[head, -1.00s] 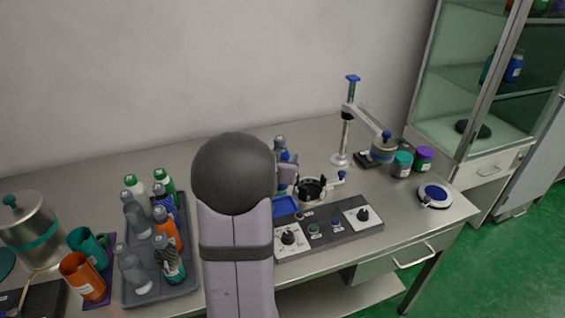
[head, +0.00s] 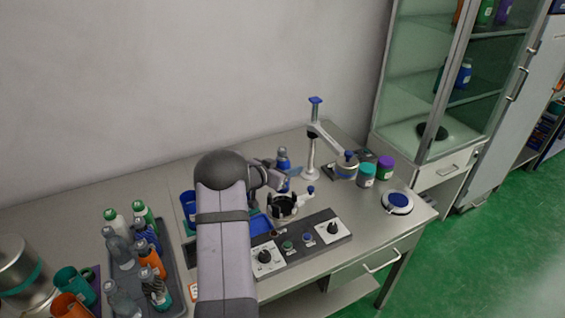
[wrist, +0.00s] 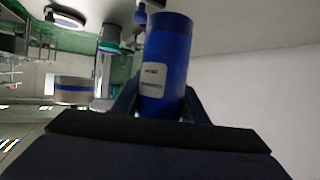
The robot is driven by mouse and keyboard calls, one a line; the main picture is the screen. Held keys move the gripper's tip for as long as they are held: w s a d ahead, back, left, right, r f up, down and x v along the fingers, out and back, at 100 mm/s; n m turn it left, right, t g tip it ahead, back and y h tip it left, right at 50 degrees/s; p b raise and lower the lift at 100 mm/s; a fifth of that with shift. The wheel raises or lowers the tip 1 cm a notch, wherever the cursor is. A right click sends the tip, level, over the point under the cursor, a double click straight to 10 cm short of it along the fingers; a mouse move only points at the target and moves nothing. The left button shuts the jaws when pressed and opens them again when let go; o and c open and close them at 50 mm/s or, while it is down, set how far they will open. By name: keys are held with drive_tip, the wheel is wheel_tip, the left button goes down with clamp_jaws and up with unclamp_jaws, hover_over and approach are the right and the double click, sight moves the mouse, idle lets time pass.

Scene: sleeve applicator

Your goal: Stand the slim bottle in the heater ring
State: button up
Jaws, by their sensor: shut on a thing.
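The slim bottle (head: 283,162) is blue with a grey cap and stands about upright in my gripper (head: 280,180). In the wrist view the blue bottle (wrist: 168,55), with a pale label, sits between the two dark fingers (wrist: 160,105). My gripper is shut on it. The heater ring (head: 283,207) is a dark, pronged ring at the back of the grey control panel. In the head view the bottle shows just above the ring, apart from its opening. I cannot tell its exact height over the ring. The fingertips are partly hidden.
The control panel (head: 298,246) has two dials. A post with a swing arm (head: 311,150) stands behind right of the ring. Teal (head: 367,176) and purple-lidded jars (head: 385,168) are to the right. A bottle tray (head: 172,290) is at the left.

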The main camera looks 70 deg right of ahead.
drive_tip(key=shift+f, duration=0.1)
drive_tip(key=shift+f+b, duration=1)
drive_tip(key=shift+b, duration=0.2)
drive_tip(key=shift+f+b, duration=2.15)
drive_tip(key=shift+f, duration=1.35)
drive_tip(key=o, duration=1.8)
drive_tip(key=shift+f, duration=0.15)
